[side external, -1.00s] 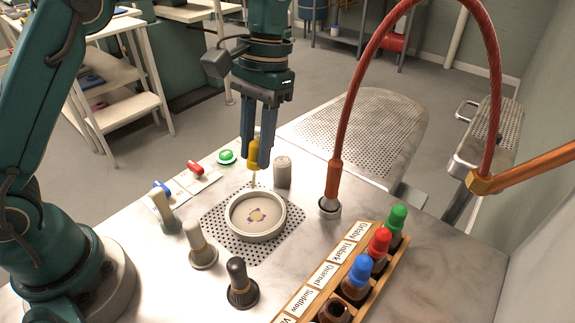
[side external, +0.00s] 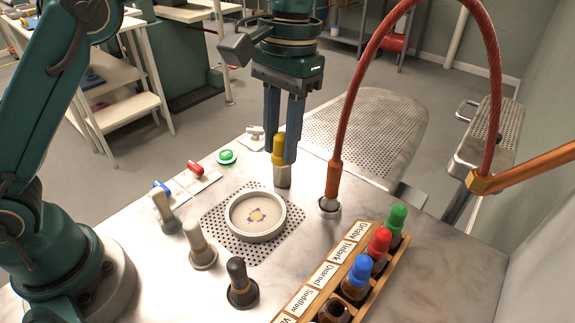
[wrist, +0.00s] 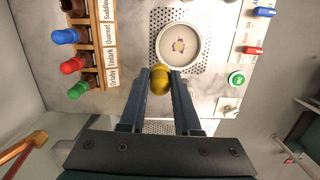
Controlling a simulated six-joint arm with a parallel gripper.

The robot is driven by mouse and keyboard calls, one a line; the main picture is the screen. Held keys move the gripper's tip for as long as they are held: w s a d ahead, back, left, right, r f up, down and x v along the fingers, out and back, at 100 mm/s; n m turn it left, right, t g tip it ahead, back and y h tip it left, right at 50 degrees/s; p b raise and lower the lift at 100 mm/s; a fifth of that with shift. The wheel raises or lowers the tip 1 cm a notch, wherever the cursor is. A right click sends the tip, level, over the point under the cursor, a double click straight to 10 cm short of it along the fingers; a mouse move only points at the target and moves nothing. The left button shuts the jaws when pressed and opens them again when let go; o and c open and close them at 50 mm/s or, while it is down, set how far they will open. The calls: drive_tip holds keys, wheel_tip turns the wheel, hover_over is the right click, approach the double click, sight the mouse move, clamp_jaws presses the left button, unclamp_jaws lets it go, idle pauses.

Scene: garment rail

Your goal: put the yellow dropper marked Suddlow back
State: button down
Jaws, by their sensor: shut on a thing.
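My gripper (side external: 281,152) is shut on the yellow dropper (side external: 279,148), which hangs with its bulb between the fingers. In the side view it is above or in front of a grey cylindrical post (side external: 283,178); the dropper's tip is hidden there, and I cannot tell whether it touches the post. In the wrist view the yellow bulb (wrist: 161,80) sits between the fingertips. An open brown bottle (side external: 334,312) without a dropper stands in the wooden rack (side external: 398,250) beside the Suddlow label (side external: 302,299). It is cut off by the frame edge.
The rack also holds green (side external: 397,217), red (side external: 380,240) and blue (side external: 361,270) droppers. A round dish (side external: 257,215) with a purple mark sits on a perforated plate. A red hose (side external: 337,140) rises between my gripper and the rack. Several knobbed tools stand at front left.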

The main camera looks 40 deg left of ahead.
drive_tip(key=s+d+r+m, duration=0.1)
drive_tip(key=s+d, duration=0.3)
drive_tip(key=d, duration=0.4)
drive_tip(key=s+d+r+m+t, duration=0.1)
drive_tip(key=s+d+m, duration=0.3)
drive_tip(key=d, duration=0.4)
drive_tip(key=shift+s+d, duration=0.15)
drive_tip(key=shift+s, duration=0.35)
drive_tip(key=shift+s+d+m, duration=0.1)
drive_tip(key=shift+s+m, duration=0.05)
drive_tip(key=shift+m, duration=0.15)
drive_tip(key=shift+f, duration=0.1)
drive_tip(key=shift+f, duration=2.25)
drive_tip(key=shift+f, duration=0.3)
drive_tip(key=shift+f, duration=0.65)
drive_tip(key=shift+f, duration=0.1)
